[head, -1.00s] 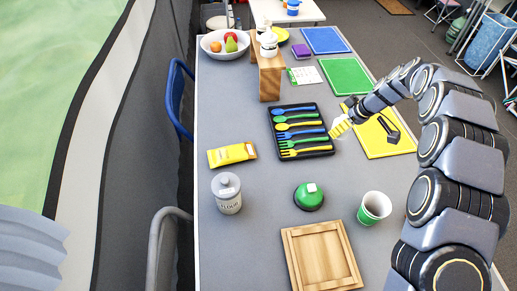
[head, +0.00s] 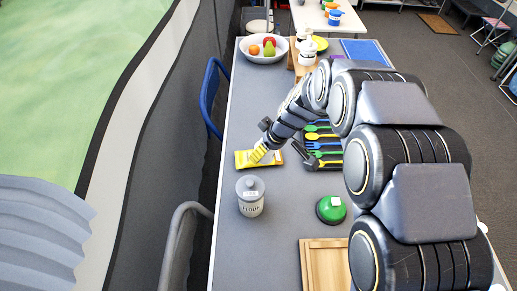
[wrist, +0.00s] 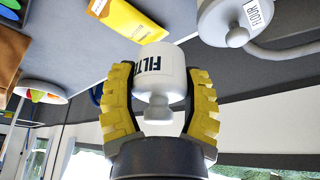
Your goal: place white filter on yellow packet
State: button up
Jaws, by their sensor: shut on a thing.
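My gripper (wrist: 160,108) is shut on the white filter (wrist: 158,75), a small white cylinder with dark "FILT" lettering, its yellow fingers on either side. The yellow packet (head: 243,160) lies flat on the grey table, left of the cutlery tray. The height of the filter above the packet is hard to tell.
A lidded flour canister (head: 251,198) stands just in front of the packet. The cutlery tray (head: 330,166) is to the right, partly behind my arm. A green domed object (head: 331,209) and a wooden board (head: 322,265) are nearer. A fruit bowl (head: 262,58) stands at the far end.

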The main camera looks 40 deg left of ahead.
jog(key=w+a+f, duration=0.1)
jog(key=a+f, duration=0.1)
jog(key=w+a+f, duration=0.3)
jog(key=a+f, duration=0.1)
jog(key=a, duration=0.1)
jog(key=shift+w+f, duration=0.25)
jog(key=shift+w, duration=0.15)
jog(key=shift+w+a+f, duration=0.4)
jog(key=shift+a+f, duration=0.05)
jog(key=shift+f, duration=1.85)
jog(key=shift+f, duration=0.15)
jog(key=o, duration=1.1)
